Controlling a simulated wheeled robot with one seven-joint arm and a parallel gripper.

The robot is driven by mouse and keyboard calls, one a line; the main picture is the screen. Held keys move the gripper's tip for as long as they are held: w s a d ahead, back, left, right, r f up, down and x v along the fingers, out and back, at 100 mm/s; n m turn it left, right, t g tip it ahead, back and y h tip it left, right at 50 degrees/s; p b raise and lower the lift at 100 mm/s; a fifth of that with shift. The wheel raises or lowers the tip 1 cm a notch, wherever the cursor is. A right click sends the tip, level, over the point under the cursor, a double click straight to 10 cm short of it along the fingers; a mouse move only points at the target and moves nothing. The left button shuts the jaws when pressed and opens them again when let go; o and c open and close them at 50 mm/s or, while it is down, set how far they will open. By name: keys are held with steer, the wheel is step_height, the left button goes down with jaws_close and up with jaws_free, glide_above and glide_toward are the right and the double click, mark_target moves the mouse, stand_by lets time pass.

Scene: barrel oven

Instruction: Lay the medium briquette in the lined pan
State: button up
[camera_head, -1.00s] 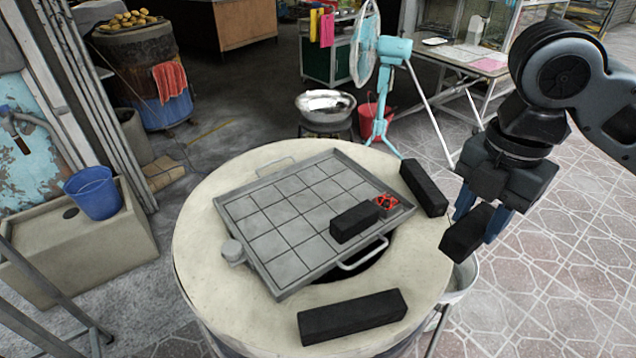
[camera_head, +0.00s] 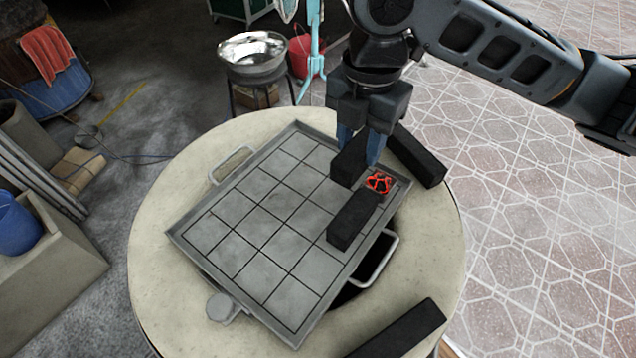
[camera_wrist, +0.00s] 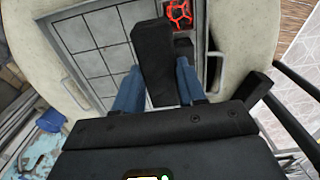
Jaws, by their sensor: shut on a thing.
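The lined pan (camera_head: 252,185), a grey square tray with dark grid lines, lies on the round pale barrel top. My gripper (camera_head: 360,147) is shut on a black briquette (camera_head: 348,166), which also shows in the wrist view (camera_wrist: 153,50) between the blue fingers. The held briquette is over the pan's right back part, beside a red-marked square (camera_head: 379,183). I cannot tell whether it touches the pan, and its full length is foreshortened. Another black briquette (camera_head: 353,220) lies in the pan just in front of the red mark.
A black briquette (camera_head: 418,158) lies on the barrel rim (camera_head: 440,240) at the back right, close to my gripper. A longer one (camera_head: 402,331) lies at the front right. A pan handle (camera_head: 376,262) sticks out over a dark opening. The pan's left side is bare.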

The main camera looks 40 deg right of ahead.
steer(key=a+f, duration=0.1)
steer(key=a, duration=0.1)
steer(key=a+f, duration=0.1)
steer(key=a, duration=0.1)
steer(key=w+a+f, duration=0.1)
steer(key=a, duration=0.1)
steer(key=shift+f+p, duration=0.4)
steer(key=shift+a+f, duration=0.1)
steer(key=shift+f, duration=1.95)
steer(key=shift+f, duration=0.15)
steer(key=o, duration=0.8)
steer(key=shift+o, duration=0.2)
step_height(320, 180, up, 12)
steer(key=shift+r+p, duration=0.2)
steer(key=shift+p, duration=0.1)
